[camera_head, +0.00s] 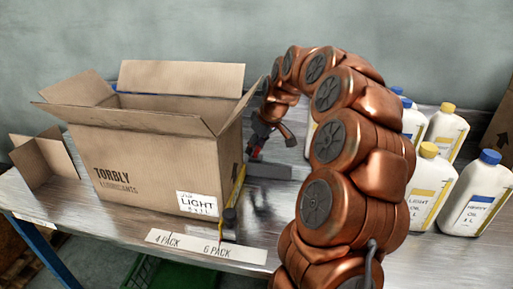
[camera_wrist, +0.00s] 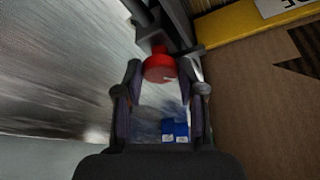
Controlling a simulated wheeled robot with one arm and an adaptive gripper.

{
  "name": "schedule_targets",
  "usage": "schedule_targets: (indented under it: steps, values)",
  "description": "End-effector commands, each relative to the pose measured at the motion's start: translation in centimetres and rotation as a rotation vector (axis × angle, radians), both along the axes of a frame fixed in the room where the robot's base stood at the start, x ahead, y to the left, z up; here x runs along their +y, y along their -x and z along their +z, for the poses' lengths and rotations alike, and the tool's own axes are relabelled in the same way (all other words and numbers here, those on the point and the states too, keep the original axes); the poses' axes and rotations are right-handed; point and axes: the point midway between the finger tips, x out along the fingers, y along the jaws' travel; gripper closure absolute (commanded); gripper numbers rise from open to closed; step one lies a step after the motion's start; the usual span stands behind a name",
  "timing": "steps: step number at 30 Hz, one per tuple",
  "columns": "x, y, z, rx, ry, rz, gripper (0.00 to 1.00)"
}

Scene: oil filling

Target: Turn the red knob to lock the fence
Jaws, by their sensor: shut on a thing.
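The red knob (camera_wrist: 158,68) shows in the wrist view between my fingertips, at the end of a dark metal bracket. My gripper (camera_wrist: 163,82) is shut on it, one finger on each side. In the head view my gripper (camera_head: 258,140) reaches down beside the right side of the large cardboard box, and the knob cannot be made out clearly there. The yellow fence (camera_head: 236,188) runs along the box's right side, and its yellow bar (camera_wrist: 228,24) also shows in the wrist view next to the cardboard.
The open cardboard box (camera_head: 150,165) stands on the metal table (camera_head: 120,235). A smaller open box (camera_head: 42,160) is at left. Several white oil bottles (camera_head: 475,200) with yellow or blue caps stand at right, behind my arm. A small blue part (camera_wrist: 174,131) shows below the knob in the wrist view.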

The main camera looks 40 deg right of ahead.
Motion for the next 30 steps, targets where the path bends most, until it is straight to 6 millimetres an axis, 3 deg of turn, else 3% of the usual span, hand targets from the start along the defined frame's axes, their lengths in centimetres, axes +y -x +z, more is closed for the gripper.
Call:
schedule_targets:
  steps: [14,15,21,30]
  values:
    - [-0.06,-0.1,0.2,-0.005,0.002,-0.016,0.96]
    - [-0.07,-0.11,0.2,-0.005,0.003,-0.017,0.59]
    - [-0.04,-0.07,0.12,-0.003,0.002,-0.015,0.38]
    - [-0.01,-0.03,0.1,-0.001,0.001,-0.015,0.37]
